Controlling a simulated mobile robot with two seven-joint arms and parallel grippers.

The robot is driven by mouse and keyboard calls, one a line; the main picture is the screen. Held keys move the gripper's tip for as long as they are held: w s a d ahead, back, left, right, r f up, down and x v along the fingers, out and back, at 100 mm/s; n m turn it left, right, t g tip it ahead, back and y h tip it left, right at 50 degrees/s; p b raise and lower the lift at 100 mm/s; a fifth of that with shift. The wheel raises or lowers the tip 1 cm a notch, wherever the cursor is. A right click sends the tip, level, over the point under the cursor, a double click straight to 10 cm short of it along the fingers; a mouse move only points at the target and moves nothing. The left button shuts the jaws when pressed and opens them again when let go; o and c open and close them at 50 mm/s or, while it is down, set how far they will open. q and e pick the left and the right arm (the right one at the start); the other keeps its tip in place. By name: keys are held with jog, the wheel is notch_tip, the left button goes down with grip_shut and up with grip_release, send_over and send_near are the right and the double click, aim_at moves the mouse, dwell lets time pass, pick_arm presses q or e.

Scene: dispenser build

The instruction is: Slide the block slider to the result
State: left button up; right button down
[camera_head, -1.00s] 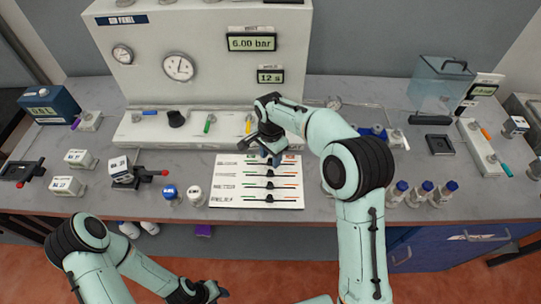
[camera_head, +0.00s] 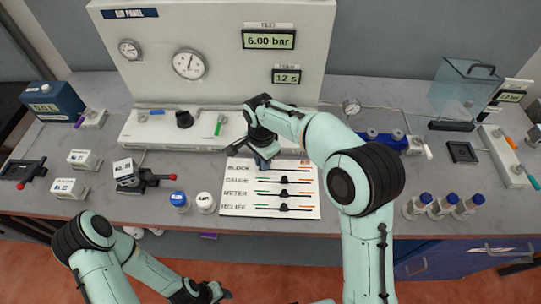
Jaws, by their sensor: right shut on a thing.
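The white slider board (camera_head: 235,208) lies on the bench, with rows labelled BLOCK, GAUGE, METER and RELIEF. My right gripper (camera_head: 262,165) is at the top row, BLOCK, left of the row's middle. It is shut on the block slider's knob, which the fingers hide. The visible part of the BLOCK track (camera_head: 295,168) runs to the right of the fingers. The black knobs of the lower three rows stand near the middle of their tracks. My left gripper (camera_head: 215,291) hangs low in front of the bench, away from the board; its jaw opening is unclear.
The air panel (camera_head: 220,75) stands behind, with two round gauges and displays reading 6.00 bar and about 12 s. A blue-capped bottle (camera_head: 178,199) and a white-capped bottle (camera_head: 205,203) stand just left of the board. Several blue-capped bottles (camera_head: 440,206) stand at the right.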

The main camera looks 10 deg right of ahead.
jog(key=shift+a, duration=0.3)
pick_arm(q)
jog(key=shift+r, duration=0.1)
pick_arm(e)
jog(key=shift+d, duration=0.1)
jog(key=c, duration=1)
grip_release()
jog(key=shift+c, duration=0.2)
pick_arm(q)
jog(key=shift+a, duration=0.1)
pick_arm(e)
jog(key=shift+r, duration=0.25)
pick_arm(q)
jog(key=shift+w+r+p, duration=0.95)
jog(key=shift+w+r, duration=0.2)
jog(key=shift+r, duration=0.1)
pick_arm(e)
notch_tip(320, 180, up, 13)
